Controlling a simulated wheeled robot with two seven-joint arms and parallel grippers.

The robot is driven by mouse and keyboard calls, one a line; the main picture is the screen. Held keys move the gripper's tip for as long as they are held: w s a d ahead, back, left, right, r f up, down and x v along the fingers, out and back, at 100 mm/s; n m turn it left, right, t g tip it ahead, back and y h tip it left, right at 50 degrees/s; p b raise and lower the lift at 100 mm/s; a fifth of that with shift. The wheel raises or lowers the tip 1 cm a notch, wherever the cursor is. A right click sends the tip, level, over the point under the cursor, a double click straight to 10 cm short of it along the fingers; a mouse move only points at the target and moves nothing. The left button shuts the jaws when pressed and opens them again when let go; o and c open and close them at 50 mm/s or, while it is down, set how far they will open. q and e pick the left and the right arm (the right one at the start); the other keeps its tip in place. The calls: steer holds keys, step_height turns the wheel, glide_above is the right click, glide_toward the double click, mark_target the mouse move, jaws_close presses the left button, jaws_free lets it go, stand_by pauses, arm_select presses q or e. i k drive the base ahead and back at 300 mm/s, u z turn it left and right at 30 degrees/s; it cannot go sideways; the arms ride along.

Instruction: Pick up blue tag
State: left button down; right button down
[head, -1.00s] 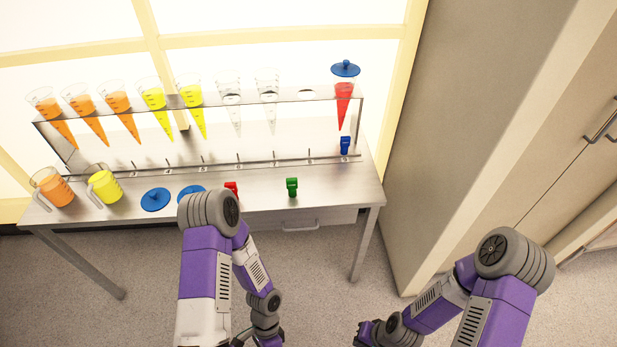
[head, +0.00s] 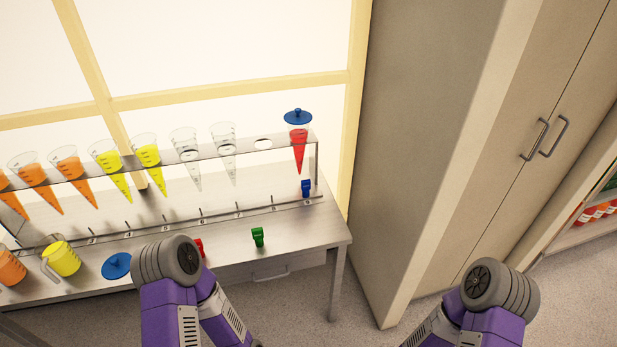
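The blue tag (head: 306,188) sits at the right end of the rail on the steel table, below the cone of red juice (head: 299,150). A green tag (head: 258,237) stands near the table's front edge. A red tag (head: 199,247) is partly hidden behind my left arm. My left and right arms reach in from the bottom, in front of the table. Both grippers are below the frame, out of view.
The steel table (head: 225,230) carries a rack (head: 208,152) of orange, yellow and empty cones. A blue lid (head: 298,115) tops the red cone. Another blue lid (head: 117,265) and a yellow jug (head: 63,259) stand at left. A tall cabinet (head: 440,150) stands close on the right.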

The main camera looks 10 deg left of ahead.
mark_target(306, 184)
steer(key=u, duration=1.4)
steer(key=k, duration=0.55)
steer(key=z, duration=0.75)
steer(key=i, duration=1.4)
steer(key=u, duration=0.65)
steer(key=i, duration=0.4)
steer(key=z, duration=0.05)
